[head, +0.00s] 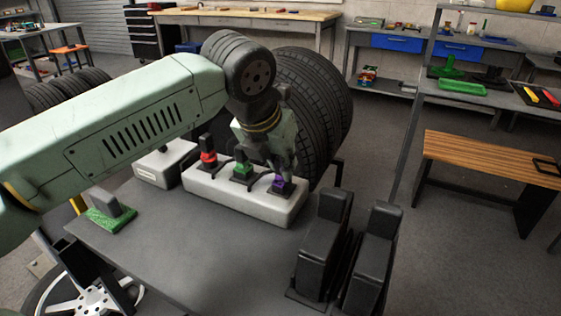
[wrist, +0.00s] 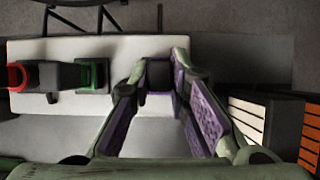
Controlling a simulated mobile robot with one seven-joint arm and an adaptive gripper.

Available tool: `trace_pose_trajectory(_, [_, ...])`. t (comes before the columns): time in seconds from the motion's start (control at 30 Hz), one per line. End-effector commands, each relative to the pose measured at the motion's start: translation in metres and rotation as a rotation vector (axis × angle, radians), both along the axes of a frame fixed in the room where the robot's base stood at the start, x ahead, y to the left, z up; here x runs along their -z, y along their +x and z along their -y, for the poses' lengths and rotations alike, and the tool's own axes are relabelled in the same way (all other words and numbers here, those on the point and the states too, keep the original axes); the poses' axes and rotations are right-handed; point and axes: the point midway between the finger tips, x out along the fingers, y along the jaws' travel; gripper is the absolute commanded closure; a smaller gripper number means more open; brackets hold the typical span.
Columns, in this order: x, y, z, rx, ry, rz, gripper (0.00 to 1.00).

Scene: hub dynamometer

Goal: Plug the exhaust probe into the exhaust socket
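My gripper (head: 281,176) reaches down at the right end of a white block (head: 210,188). In the wrist view its fingers (wrist: 160,72) stand on both sides of a dark plug (wrist: 160,78) and appear to touch it. A purple collar (head: 278,187) shows at this plug's foot in the head view. The plug stands upright at the block; its lower end is hidden. A red-marked plug (head: 208,157) and a green-marked plug (head: 242,169) stand on the same block to the left. No label shows which is the exhaust probe or where the exhaust socket is.
A small white box (head: 160,170) and a grey piece on a green base (head: 110,215) stand left on the dark table (head: 190,255). Two tall black blocks (head: 325,235) stand at the right front. A large tyre (head: 320,100) rises behind my gripper.

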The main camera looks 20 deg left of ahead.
Motion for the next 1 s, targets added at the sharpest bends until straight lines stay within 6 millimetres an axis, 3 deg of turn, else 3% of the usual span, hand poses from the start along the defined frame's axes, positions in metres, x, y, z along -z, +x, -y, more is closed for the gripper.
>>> trace_pose_trajectory(0.2, [0.0000,-0.0001,0.0000,0.000,0.000,0.000,1.00])
trace_pose_trajectory(1.0, [-0.0077,0.0000,0.0002,0.001,0.000,0.001,1.00])
